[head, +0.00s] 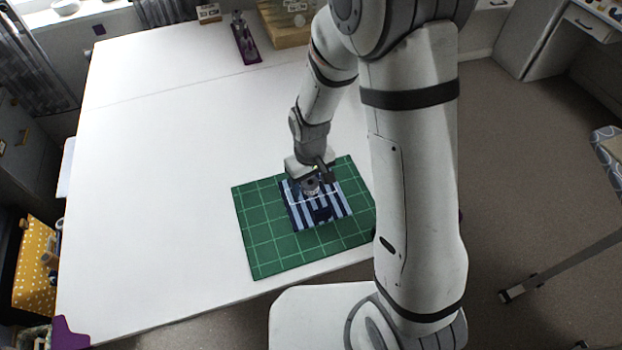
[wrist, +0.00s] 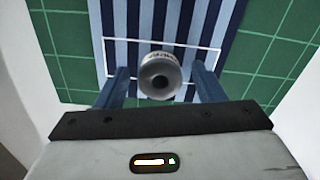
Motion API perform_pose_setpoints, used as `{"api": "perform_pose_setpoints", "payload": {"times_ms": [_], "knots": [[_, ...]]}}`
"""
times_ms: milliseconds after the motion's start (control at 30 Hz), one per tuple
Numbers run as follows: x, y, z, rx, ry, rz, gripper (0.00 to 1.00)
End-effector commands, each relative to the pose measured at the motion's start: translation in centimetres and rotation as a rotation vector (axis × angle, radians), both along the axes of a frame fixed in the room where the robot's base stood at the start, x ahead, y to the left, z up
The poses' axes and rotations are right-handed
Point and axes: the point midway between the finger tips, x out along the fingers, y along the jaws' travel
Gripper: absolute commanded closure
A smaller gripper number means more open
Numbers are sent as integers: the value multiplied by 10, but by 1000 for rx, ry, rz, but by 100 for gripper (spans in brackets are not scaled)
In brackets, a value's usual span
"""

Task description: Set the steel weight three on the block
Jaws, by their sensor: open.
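In the wrist view a round steel weight (wrist: 160,76) with a dark recess in its top stands between the two fingers of my gripper (wrist: 162,82). My gripper is open, with a gap visible on each side of the weight. The weight is on or just above a blue striped quilt block (wrist: 200,20), inside a white outline. I cannot read its marking clearly. In the head view my gripper (head: 318,176) is low over the striped block (head: 335,207) and partly hides the weight.
The block lies on a green gridded cutting mat (head: 262,245) near the table's front edge. The white table (head: 170,180) is clear to the left. A purple tray (head: 246,45) with small metal items and a wooden box (head: 285,30) stand at the back.

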Motion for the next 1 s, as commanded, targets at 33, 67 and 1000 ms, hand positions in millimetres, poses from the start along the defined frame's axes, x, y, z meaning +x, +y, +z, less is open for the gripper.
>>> {"api": "perform_pose_setpoints", "payload": {"times_ms": [33,67,1000], "knots": [[0,0,1,0,0,0,37],[0,0,2,0,0,0,37],[0,-1,124,0,-1,-4,37]]}}
